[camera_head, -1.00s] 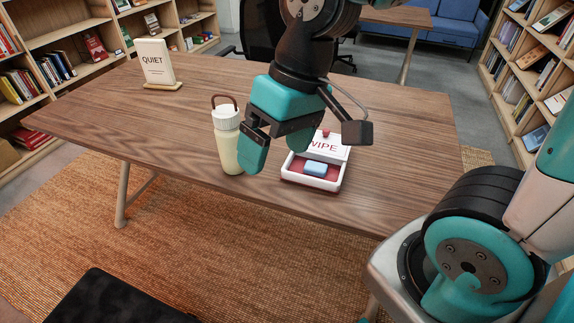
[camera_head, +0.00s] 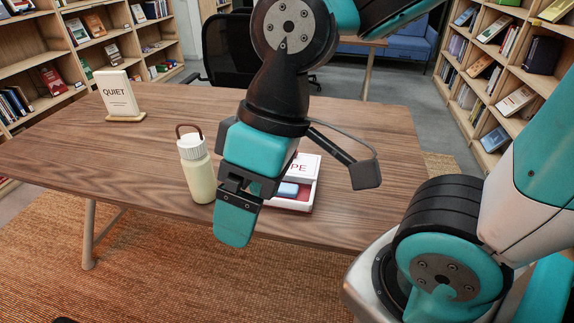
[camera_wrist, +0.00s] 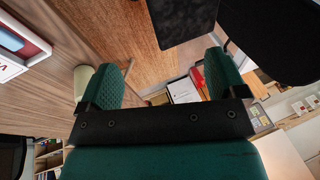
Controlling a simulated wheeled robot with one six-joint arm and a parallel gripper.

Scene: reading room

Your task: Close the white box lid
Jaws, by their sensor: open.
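The white box (camera_head: 298,208) stands on the wooden table in the head view, partly hidden behind my gripper. Its lid (camera_head: 306,166), with red lettering, is open toward the far side. A blue block (camera_head: 288,189) lies in the red interior. My gripper (camera_head: 237,222) points down in front of and left of the box, nearer the camera and apart from it. In the wrist view my gripper (camera_wrist: 163,80) has its two fingers spread with nothing between them. Part of the box (camera_wrist: 22,42) shows there at the upper left edge.
A pale bottle (camera_head: 197,170) with a white cap and brown loop stands left of my gripper. A QUIET sign (camera_head: 117,92) stands at the table's far left. The table (camera_head: 375,155) is clear right of the box. Bookshelves and a dark chair are behind.

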